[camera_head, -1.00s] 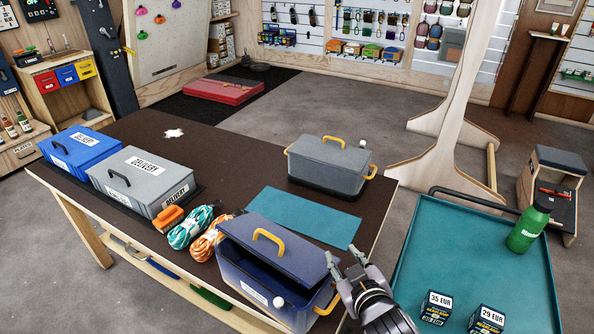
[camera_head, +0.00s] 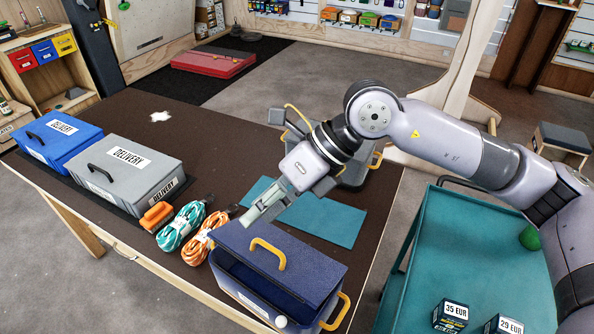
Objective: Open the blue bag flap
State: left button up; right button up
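The blue bag (camera_head: 247,295) stands at the front right of the table, with yellow handles and a white knob on its front. Its flap (camera_head: 300,272) lies over the top with a yellow handle (camera_head: 267,253) on it. A dark gap shows under the flap's front-left edge, so it sits slightly raised and tilted. My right gripper (camera_head: 265,207) is above and behind the bag, apart from the flap handle, pointing down to the left. It appears empty; its finger gap is hard to make out. My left gripper is out of view.
A grey bag (camera_head: 356,172) behind my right arm is partly hidden. A teal mat (camera_head: 335,222) lies behind the blue bag. Rope coils (camera_head: 198,245) lie to its left, beyond them grey (camera_head: 135,175) and blue (camera_head: 60,140) delivery boxes. A teal cart (camera_head: 425,265) stands right.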

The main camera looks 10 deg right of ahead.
jog(key=w+d+t+h, duration=0.2)
jog(key=w+d+h, duration=0.2)
jog(key=d, duration=0.3)
jog(key=p, duration=0.6)
send_near(261, 240)
jog(key=shift+m, duration=0.3)
jog(key=x, duration=0.7)
jog(key=shift+w+a+f, duration=0.1)
jog(key=shift+f, duration=0.25)
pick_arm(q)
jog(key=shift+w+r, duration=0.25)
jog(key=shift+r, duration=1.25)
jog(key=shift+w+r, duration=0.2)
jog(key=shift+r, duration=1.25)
pick_arm(e)
jog(key=shift+a+f, duration=0.25)
jog(key=shift+f, duration=0.35)
jog(key=shift+c, duration=0.4)
grip_shut()
